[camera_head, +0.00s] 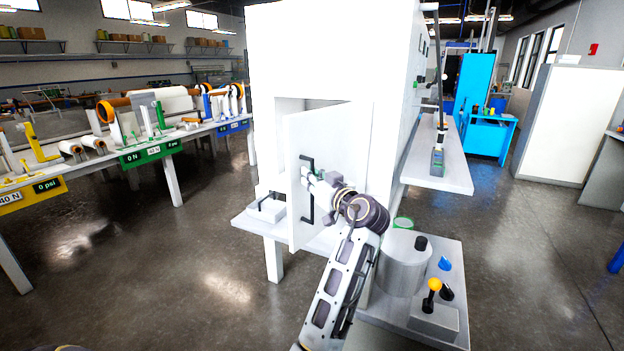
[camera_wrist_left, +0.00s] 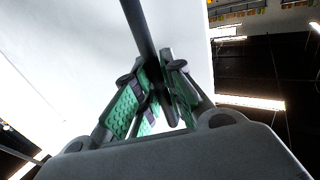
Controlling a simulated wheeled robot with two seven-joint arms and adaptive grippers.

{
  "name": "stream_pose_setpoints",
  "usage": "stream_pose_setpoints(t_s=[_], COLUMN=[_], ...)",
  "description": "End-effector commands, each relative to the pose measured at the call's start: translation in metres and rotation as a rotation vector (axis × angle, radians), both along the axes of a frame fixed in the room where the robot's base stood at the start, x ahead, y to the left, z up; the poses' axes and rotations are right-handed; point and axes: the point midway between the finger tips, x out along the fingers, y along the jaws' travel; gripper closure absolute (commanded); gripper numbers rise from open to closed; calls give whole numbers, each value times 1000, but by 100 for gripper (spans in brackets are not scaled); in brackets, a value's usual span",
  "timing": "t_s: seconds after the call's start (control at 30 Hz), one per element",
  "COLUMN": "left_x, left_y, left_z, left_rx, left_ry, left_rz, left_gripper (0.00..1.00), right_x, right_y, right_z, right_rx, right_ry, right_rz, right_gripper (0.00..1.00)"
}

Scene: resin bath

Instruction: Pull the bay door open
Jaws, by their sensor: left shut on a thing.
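The bay door (camera_head: 327,132) is a white panel on the front of a tall white cabinet (camera_head: 325,45). It stands partly open, its left edge swung out towards me, with the bay opening (camera_head: 287,112) showing on its left. A black vertical bar handle (camera_head: 307,212) is on the door face. My left gripper (camera_head: 309,177) is shut on the handle. In the left wrist view, the green-padded fingers (camera_wrist_left: 155,95) close around the dark handle bar (camera_wrist_left: 139,28), with the white door behind. My right gripper is not in view.
A small white unit (camera_head: 266,209) sits on the ledge left of the door. A grey cylinder (camera_head: 404,265) and a yellow-topped joystick (camera_head: 433,290) stand on a low platform at the lower right. A long bench (camera_head: 175,146) lies left. Floor between bench and cabinet is clear.

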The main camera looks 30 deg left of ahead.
Motion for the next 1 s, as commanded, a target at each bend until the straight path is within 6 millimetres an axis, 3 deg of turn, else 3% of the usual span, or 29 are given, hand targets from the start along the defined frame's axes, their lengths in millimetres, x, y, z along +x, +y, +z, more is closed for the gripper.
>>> stream_pose_setpoints(t_s=[0.17,0.2,0.37,0.77,1.0], left_x=[-1,-1,-1,0,0], left_y=[1,1,1,0,0], left_z=[-1,-1,-1,1,16], left_rx=[-1,-2,-2,-1,-2], left_ry=[2,2,1,0,-2], left_rz=[4,4,3,1,1], left_gripper=[100,86,67,67,67], right_x=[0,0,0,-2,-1], right_y=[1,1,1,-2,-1], right_z=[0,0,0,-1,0], right_rx=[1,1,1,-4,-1], right_ry=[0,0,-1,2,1], right_rz=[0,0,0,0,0], right_gripper=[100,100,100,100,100])
